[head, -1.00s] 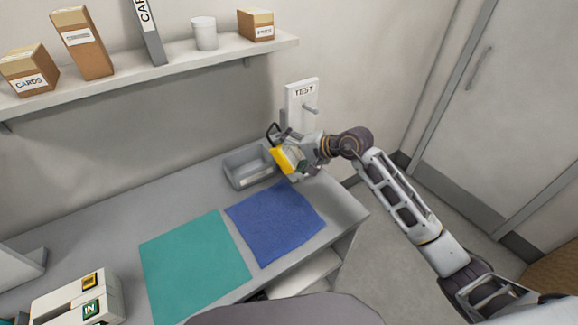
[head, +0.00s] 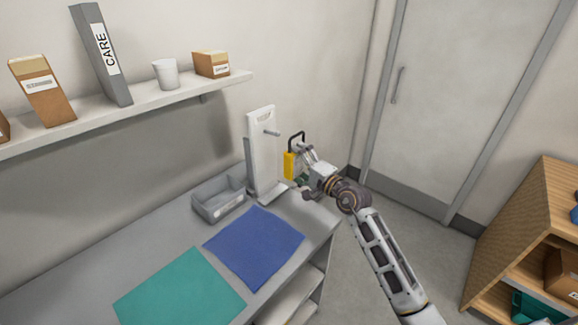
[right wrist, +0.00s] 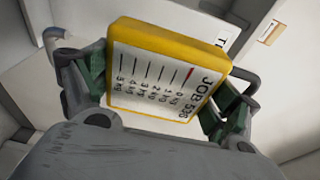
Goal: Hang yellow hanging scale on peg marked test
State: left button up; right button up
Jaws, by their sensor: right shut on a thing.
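The yellow hanging scale (head: 289,165) is held by my right gripper (head: 300,168), with its dark hook loop standing up above it. In the right wrist view the scale (right wrist: 165,75) shows a white face with a kg scale and "JOB 536", clamped between the two green-padded fingers of my right gripper (right wrist: 160,90). The white board (head: 261,150) with a grey peg (head: 271,132) stands upright at the back right of the table; its label is faint now. The scale is right of the peg and a little lower, apart from it. My left gripper is not in view.
A grey open bin (head: 219,201) stands left of the board. A blue mat (head: 254,245) and a green mat (head: 180,290) lie on the table. A shelf (head: 130,112) with boxes and a cup runs along the wall. A wooden cabinet (head: 515,235) stands at right.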

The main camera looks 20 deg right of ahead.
aim_at(267, 150)
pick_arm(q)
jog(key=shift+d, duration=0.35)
pick_arm(e)
jog(key=shift+d, duration=0.1)
jog(key=shift+w, duration=0.25)
jog(key=shift+s+a+f+b+x, duration=0.15)
jog(key=shift+a+b+x, duration=0.15)
jog(key=shift+x, duration=1.4)
jog(key=shift+s+a+f+b+x, duration=0.1)
jog(key=shift+a+b+x, duration=0.15)
jog(key=shift+x, duration=1.4)
jog(key=shift+s+a+f+b+x, duration=0.1)
jog(key=shift+s+a+b+x, duration=0.2)
jog(key=shift+x, duration=1.4)
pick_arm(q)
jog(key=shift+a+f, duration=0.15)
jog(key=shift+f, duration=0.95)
pick_arm(e)
jog(key=shift+w+a+f, duration=0.35)
jog(key=shift+w+f, duration=0.15)
jog(key=shift+w, duration=0.15)
pick_arm(q)
jog(key=shift+b, duration=0.3)
pick_arm(e)
jog(key=shift+w, duration=0.1)
jog(key=o, duration=1.7)
jog(key=shift+o, duration=0.2)
jog(key=shift+a, duration=0.1)
